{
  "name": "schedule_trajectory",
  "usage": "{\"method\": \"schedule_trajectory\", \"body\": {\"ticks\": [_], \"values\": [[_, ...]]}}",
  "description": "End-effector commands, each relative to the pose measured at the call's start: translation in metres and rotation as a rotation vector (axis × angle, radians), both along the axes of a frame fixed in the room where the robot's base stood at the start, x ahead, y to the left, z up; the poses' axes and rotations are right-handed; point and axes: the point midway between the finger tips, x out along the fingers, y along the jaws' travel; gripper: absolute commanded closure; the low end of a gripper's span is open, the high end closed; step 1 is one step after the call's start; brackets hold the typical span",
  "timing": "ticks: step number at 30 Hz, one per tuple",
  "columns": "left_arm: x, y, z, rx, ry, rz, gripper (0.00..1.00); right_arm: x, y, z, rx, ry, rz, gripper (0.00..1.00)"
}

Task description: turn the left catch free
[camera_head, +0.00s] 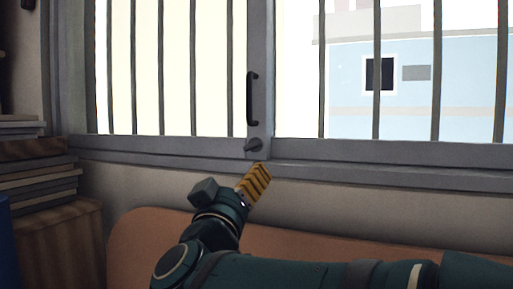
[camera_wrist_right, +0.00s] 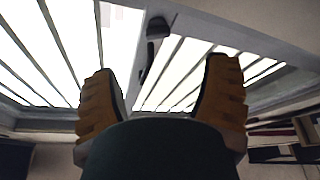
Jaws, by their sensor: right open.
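A small dark catch (camera_head: 253,145) sits on the bottom rail of the grey window frame, below a black upright pull handle (camera_head: 252,98). It is the only catch I can make out. My right gripper (camera_head: 258,174), with yellow ribbed fingers, is just below the catch and seems apart from it. In the right wrist view my right gripper (camera_wrist_right: 160,88) is open, with nothing between its fingers. There the catch (camera_wrist_right: 157,27) shows near the top, beyond the fingertips, with the handle (camera_wrist_right: 149,62) below it. My left gripper is not in view.
Vertical bars (camera_head: 192,65) cross the window. A brown rounded backrest (camera_head: 140,232) stands below the sill, behind my right arm. Stacked books (camera_head: 40,180) lie on a wooden cabinet (camera_head: 65,245) at the left. The wall strip under the sill is bare at the right.

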Motion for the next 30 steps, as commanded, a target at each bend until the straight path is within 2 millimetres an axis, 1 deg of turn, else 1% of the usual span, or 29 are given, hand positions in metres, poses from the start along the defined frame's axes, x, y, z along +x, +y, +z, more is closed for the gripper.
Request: {"method": "schedule_trajectory", "body": {"ticks": [3, 7, 11, 21, 27, 30], "values": [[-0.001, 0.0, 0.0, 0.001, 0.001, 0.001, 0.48, 0.0, -0.001, 0.005, 0.001, -0.003, -0.005, 0.24], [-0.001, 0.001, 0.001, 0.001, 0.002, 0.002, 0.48, 0.012, -0.003, 0.009, 0.001, -0.003, -0.007, 0.24], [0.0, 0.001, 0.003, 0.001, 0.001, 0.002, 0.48, 0.033, -0.008, 0.017, 0.0, -0.004, -0.008, 0.24], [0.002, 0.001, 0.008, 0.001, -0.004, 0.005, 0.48, 0.094, -0.021, 0.039, 0.0, -0.005, -0.007, 0.24], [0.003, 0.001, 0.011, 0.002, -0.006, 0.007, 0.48, 0.116, -0.026, 0.047, 0.0, -0.003, -0.005, 0.24], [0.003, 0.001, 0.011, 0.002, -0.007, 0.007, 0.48, 0.122, -0.027, 0.049, 0.001, -0.003, -0.004, 0.24]]}}
